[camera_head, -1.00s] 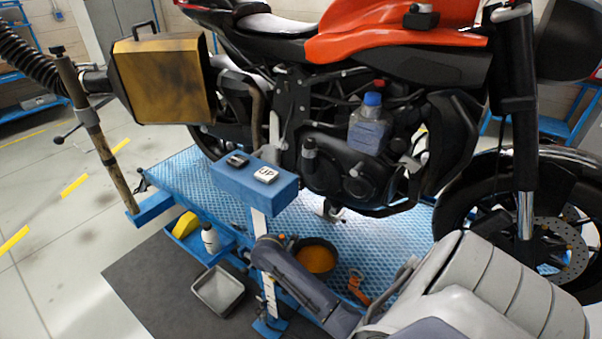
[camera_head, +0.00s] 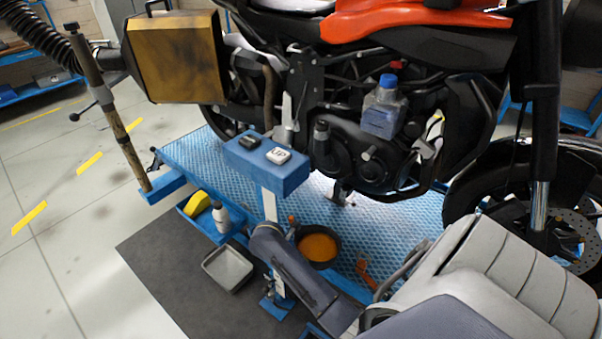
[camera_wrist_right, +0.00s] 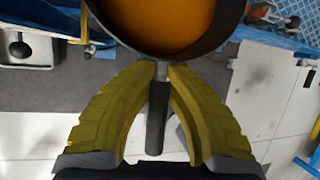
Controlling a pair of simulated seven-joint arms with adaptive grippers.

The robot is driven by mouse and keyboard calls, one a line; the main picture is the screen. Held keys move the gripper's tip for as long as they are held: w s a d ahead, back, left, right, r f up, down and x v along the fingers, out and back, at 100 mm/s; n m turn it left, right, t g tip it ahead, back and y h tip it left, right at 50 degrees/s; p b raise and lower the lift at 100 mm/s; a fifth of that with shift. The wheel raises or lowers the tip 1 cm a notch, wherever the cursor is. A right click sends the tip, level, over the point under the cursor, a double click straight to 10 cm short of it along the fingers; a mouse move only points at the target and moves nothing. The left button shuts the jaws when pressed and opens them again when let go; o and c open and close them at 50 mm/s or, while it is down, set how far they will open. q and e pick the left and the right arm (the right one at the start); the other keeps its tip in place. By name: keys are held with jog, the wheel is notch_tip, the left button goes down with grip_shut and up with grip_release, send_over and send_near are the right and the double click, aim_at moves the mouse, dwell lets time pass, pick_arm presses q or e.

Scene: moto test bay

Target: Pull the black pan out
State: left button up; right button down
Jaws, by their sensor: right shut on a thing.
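The black pan (camera_head: 338,259) holds orange liquid and shows in the head view at the near edge of the blue ramp deck, below the motorcycle engine. My right arm crosses just in front of it, and the right gripper is hidden there. In the right wrist view, the pan's dark rim (camera_wrist_right: 231,20) fills the top. My right gripper (camera_wrist_right: 162,72) has its yellow fingers closed around the dark handle (camera_wrist_right: 157,120) near the pan's wall. Whether the pan touches the deck is unclear. My left gripper is not in view.
A blue post with a box top (camera_head: 268,168) stands beside the pan. A grey tray (camera_head: 228,268) lies on the dark mat (camera_head: 185,285). A blue shelf holds a white bottle (camera_head: 221,217). An orange tool (camera_head: 365,268) lies right of the pan. Open floor lies left.

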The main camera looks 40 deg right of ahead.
jog(key=shift+s+a+r, duration=0.2)
jog(key=shift+a, duration=0.95)
jog(key=shift+s+a+r, duration=0.15)
jog(key=shift+s+a, duration=0.05)
jog(key=shift+a, duration=0.95)
jog(key=shift+s+a+r, duration=0.2)
jog(key=shift+a, duration=0.95)
